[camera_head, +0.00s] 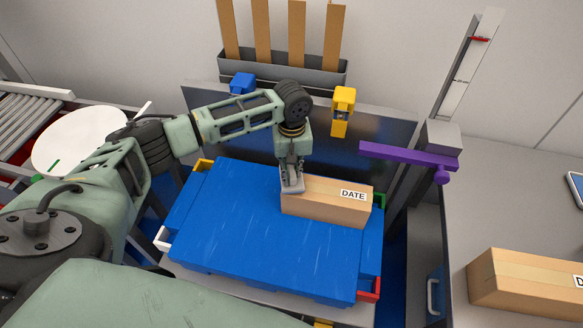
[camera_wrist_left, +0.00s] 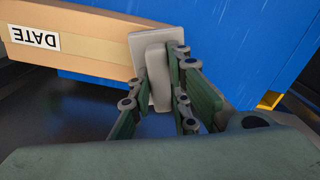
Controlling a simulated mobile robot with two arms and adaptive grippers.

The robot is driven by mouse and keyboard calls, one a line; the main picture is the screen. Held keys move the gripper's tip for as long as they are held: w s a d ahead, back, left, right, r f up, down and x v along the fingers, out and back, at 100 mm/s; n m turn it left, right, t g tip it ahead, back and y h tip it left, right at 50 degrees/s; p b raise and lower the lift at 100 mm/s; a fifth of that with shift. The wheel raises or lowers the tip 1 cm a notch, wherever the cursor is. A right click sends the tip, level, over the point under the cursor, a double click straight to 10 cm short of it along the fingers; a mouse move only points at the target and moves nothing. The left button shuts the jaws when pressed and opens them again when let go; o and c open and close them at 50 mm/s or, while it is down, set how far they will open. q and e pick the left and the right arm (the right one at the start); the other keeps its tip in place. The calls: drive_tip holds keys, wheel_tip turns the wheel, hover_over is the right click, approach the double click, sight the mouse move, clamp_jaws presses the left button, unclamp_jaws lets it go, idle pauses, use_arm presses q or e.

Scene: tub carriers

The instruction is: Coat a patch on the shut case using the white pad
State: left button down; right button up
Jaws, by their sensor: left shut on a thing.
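No coated patch can be made out. My right gripper is out of view.
The blue tub (camera_head: 245,235) has coloured corner pieces. Behind it stands a dark panel with a yellow clamp (camera_head: 342,108) and a blue one (camera_head: 242,83). A purple bar (camera_head: 408,157) juts in at right. Another cardboard box (camera_head: 525,283) lies on the right counter.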

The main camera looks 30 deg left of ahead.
use_arm(q)
drive_tip(key=shift+f, duration=0.85)
